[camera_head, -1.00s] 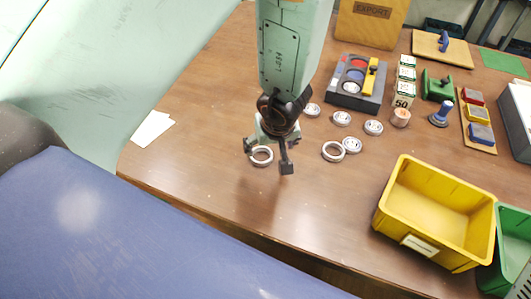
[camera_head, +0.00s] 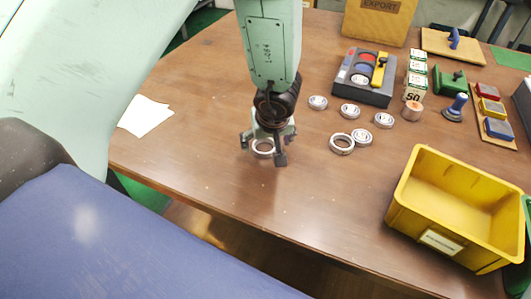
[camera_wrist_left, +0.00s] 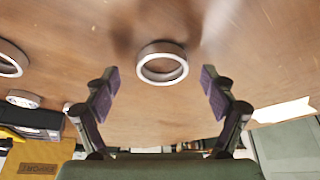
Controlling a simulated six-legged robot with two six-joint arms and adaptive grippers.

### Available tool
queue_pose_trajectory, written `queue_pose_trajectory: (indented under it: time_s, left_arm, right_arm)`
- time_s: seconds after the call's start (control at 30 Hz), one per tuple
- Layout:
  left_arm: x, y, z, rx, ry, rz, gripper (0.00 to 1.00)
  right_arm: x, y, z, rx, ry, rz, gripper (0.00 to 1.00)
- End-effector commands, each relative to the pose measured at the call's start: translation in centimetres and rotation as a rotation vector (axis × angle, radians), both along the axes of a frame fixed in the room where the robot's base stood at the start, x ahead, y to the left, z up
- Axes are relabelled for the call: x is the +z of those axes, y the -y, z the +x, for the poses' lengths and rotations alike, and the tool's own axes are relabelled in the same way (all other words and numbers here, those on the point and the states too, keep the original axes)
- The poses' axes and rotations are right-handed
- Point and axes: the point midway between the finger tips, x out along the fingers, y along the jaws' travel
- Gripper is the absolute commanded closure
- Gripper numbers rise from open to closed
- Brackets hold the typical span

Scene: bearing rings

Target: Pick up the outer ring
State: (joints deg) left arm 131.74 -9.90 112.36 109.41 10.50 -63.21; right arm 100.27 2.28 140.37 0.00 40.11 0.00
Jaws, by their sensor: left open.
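An outer ring (camera_head: 262,147), a plain silver ring with an open middle, lies flat on the brown table under my left gripper. My left gripper (camera_head: 263,150) is open, with its fingers on either side of the ring in the head view. In the left wrist view the same ring (camera_wrist_left: 162,64) lies between and beyond the open fingertips (camera_wrist_left: 158,82), touching neither. A second, similar plain ring (camera_head: 342,144) lies to the right, beside smaller bearing rings. My right gripper is not in view.
Several bearings (camera_head: 384,120) lie right of the gripper. A grey case (camera_head: 376,94) stands behind them. A yellow bin (camera_head: 398,206) stands at the right front. White paper (camera_head: 146,114) lies at the left. The table front is clear.

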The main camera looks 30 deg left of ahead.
Motion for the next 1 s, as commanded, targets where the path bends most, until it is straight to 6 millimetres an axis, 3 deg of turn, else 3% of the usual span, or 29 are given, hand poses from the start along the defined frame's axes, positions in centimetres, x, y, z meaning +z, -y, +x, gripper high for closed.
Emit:
queue_pose_trajectory:
  time_s: [0.13, 0.47, 1.0]
  left_arm:
    - [-0.96, -0.22, 0.23, 0.001, 0.0, 0.0, 0.16]
    - [-0.93, -0.28, 0.28, 0.0, -0.001, 0.001, 0.17]
    - [-0.95, -0.27, 0.27, 0.0, -0.001, 0.001, 0.63]
  right_arm:
    - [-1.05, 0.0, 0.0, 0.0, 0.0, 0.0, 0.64]
    - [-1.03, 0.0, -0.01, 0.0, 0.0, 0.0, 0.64]
    - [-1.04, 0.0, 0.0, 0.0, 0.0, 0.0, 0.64]
